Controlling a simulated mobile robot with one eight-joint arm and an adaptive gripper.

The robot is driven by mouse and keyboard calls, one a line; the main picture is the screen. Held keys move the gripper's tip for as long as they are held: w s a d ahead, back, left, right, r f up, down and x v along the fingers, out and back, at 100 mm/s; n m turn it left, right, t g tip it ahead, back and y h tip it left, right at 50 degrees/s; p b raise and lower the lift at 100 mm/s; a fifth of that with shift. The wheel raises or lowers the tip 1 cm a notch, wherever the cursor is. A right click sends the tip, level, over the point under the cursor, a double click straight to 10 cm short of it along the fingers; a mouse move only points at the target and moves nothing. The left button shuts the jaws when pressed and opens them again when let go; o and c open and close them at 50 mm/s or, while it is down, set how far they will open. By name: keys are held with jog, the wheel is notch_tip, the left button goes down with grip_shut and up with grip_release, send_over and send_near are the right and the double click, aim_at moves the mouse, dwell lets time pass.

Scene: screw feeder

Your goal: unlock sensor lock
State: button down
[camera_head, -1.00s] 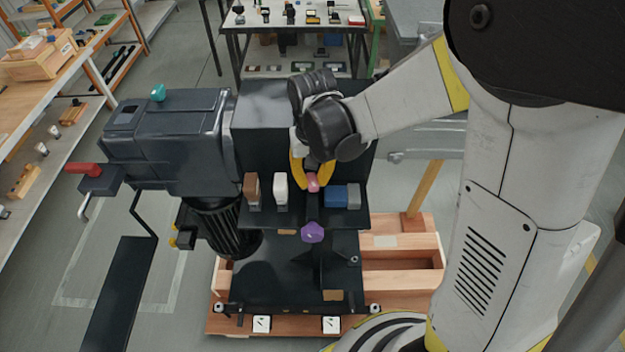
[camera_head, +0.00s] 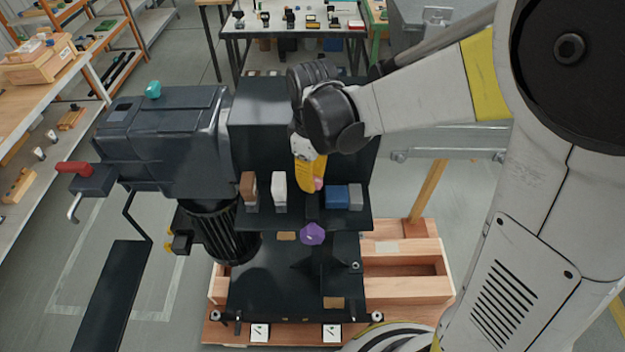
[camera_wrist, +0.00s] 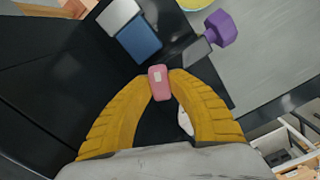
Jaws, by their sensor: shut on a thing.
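A small pink piece (camera_wrist: 158,83), which I take to be the sensor lock, sits between my yellow fingertips in the wrist view. My gripper (camera_wrist: 160,86) is shut on it. In the head view my gripper (camera_head: 311,187) points down over the dark shelf of the machine, and the pink piece (camera_head: 319,184) shows at the right side of the fingertips. The pink piece's base is mostly hidden by the fingers.
A blue block (camera_head: 337,196) with a grey part lies right of the gripper. White (camera_head: 279,189) and brown (camera_head: 249,188) upright pieces stand to the left. A purple knob (camera_head: 313,233) sits just below the shelf front. The dark machine body (camera_head: 265,120) rises behind.

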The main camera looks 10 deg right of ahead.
jog(key=n+b, duration=0.1)
jog(key=n, duration=0.4)
dwell(0.6)
jog(key=c, duration=1.2)
grip_release()
jog(key=shift+c, duration=0.2)
notch_tip(320, 180, up, 12)
